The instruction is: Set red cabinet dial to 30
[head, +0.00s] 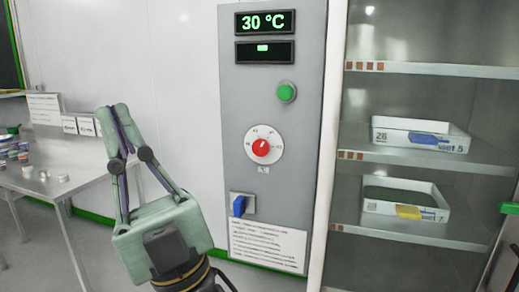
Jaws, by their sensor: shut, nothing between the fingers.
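The red dial (261,147) sits on a round white scale plate on the grey cabinet (302,100). Its white pointer mark is on the knob, but the scale numbers are too small to read surely. The upper display (265,22) on the cabinet reads 30 °C in green. A second display (264,50) below it shows a small lit green bar. My gripper (113,110) is shut and empty, its fingers pointing up, left of the dial and apart from the cabinet.
A green button (287,92) is above the dial and a blue switch (239,206) below it. A shelf rack on the right holds two white trays (455,143) (375,207). A metal table (60,176) with small round items stands at the left. White wall lies behind my gripper.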

